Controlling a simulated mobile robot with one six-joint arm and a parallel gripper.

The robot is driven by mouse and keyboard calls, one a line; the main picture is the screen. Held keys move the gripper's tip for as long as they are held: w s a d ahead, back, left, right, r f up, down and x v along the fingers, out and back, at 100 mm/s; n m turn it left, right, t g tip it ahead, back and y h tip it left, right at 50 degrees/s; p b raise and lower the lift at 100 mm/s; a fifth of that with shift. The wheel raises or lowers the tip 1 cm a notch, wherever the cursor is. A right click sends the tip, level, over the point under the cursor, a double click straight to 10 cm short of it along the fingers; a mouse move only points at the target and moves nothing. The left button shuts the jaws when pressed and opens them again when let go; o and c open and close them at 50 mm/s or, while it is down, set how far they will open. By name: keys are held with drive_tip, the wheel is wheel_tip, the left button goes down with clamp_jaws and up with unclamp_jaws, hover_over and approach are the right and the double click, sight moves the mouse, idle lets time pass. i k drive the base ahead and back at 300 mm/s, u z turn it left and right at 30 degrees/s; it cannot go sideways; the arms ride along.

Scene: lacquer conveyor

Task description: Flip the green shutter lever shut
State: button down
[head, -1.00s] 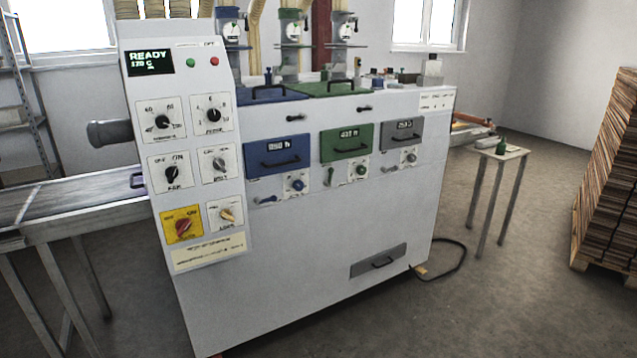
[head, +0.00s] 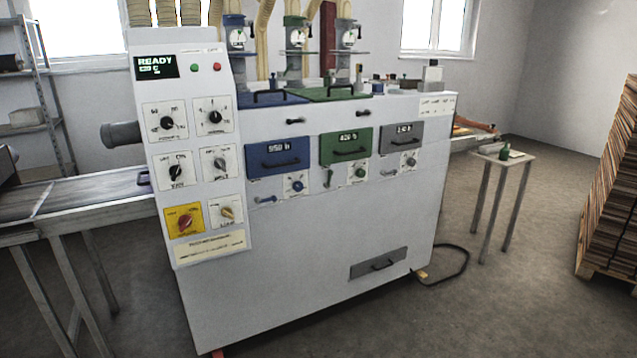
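A small lever (head: 328,177) sits on the machine front below the green panel (head: 346,146), left of a round green knob (head: 359,173). It hangs steeply, close to upright. The matching blue lever (head: 265,200) and grey lever (head: 388,173) lie nearly level. A green hopper unit (head: 296,40) with a gauge stands above the green lid (head: 340,93); small parts near its base are too small to tell apart. My gripper is not in view.
The white machine (head: 310,260) has a control panel (head: 195,150) at left and a roller conveyor (head: 90,195) beyond it. A black cable (head: 460,262) loops on the floor, otherwise open in front.

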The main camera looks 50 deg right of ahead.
sight(328, 185)
drive_tip(key=z, duration=0.1)
drive_tip(key=i, duration=0.95)
drive_tip(key=u, duration=0.05)
